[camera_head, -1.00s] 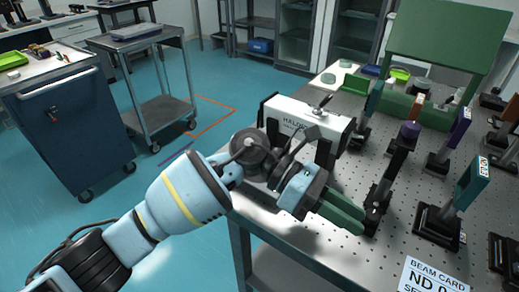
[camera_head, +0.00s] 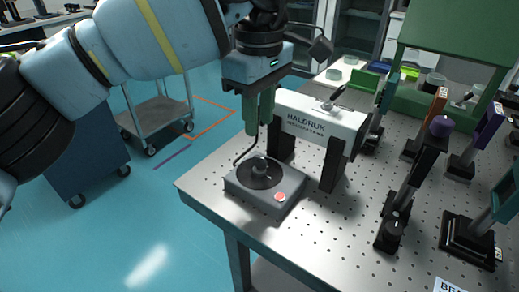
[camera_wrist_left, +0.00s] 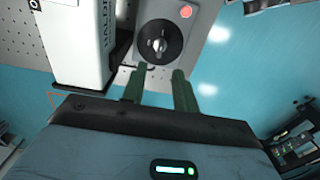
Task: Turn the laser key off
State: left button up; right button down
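The laser control box (camera_head: 283,203) is a grey box near the table's left corner, with a round black dial plate and a red button (camera_head: 280,196). The small metallic laser key (camera_head: 259,163) stands at the plate's centre; it also shows in the left wrist view (camera_wrist_left: 158,44). My left gripper (camera_head: 258,128) points down just above the key, apart from it. In the left wrist view its two green fingers (camera_wrist_left: 160,72) have a clear gap with nothing between them. The exact key angle is hard to tell. My right gripper is not in view.
The white HALDRUK laser housing (camera_head: 318,124) stands on black supports close to the right of the box. Several optics mounts (camera_head: 397,222) stand further right on the perforated table (camera_head: 330,225). A grey cart (camera_head: 158,115) is on the floor behind left.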

aim_at(259, 157)
pick_arm(q)
jog(key=shift+f+b, duration=0.4)
jog(key=shift+f, duration=3.5)
jog(key=shift+c, duration=0.2)
grip_shut()
